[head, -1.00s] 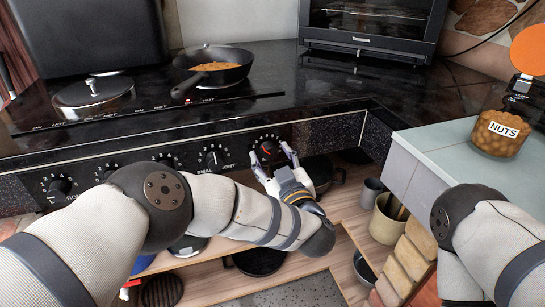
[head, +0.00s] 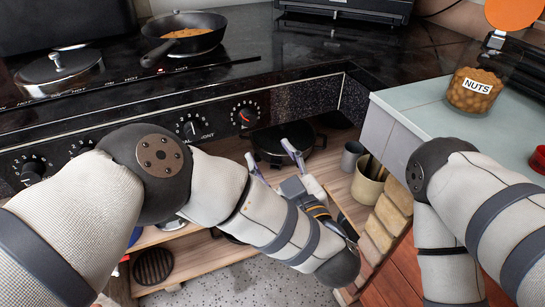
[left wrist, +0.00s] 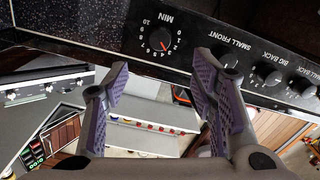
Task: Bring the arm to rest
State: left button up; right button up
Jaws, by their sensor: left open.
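My left arm reaches in from the left of the head view. Its gripper (head: 271,156) is open and empty, below and to the right of the numbered timer dial (head: 245,114) on the stove front, apart from it. In the left wrist view the two purple-padded fingers (left wrist: 162,72) stand wide apart with nothing between them. The timer dial (left wrist: 160,40) shows beyond them, with a red mark on its knob. My right arm shows at the right of the head view; its gripper is out of view.
A frying pan with food (head: 185,36) and a lidded pan (head: 60,68) stand on the hob. A black pot (head: 284,143) sits on the shelf below, close behind the left gripper. A nuts jar (head: 474,91) stands on the pale counter (head: 420,113) at right.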

pick_arm(q)
jog(key=s+a+f+m+g+h+p, duration=0.1)
jog(key=s+a+f+m+g+h, duration=0.4)
jog(key=s+f, duration=0.4)
jog(key=s+a+f+m+g+h+p, duration=0.15)
jog(key=s+a+f+g, duration=0.35)
jog(key=f, duration=0.6)
jog(key=s+a+g, duration=0.5)
jog(key=s+a, duration=0.3)
jog(key=s, duration=0.6)
jog(key=s+a+r+g+p, duration=0.1)
jog(key=s+a+g, duration=0.3)
jog(key=s+a, duration=0.4)
jog(key=s+y, duration=0.1)
jog(key=s, duration=0.6)
jog(key=shift+s+g, duration=0.15)
jog(key=shift+g, duration=0.25)
pick_arm(e)
jog(key=w+r+t, duration=0.1)
jog(key=w+r, duration=0.3)
jog(key=shift+w+r+t, duration=0.15)
jog(key=shift+r+t, duration=0.1)
jog(key=shift+t, duration=0.15)
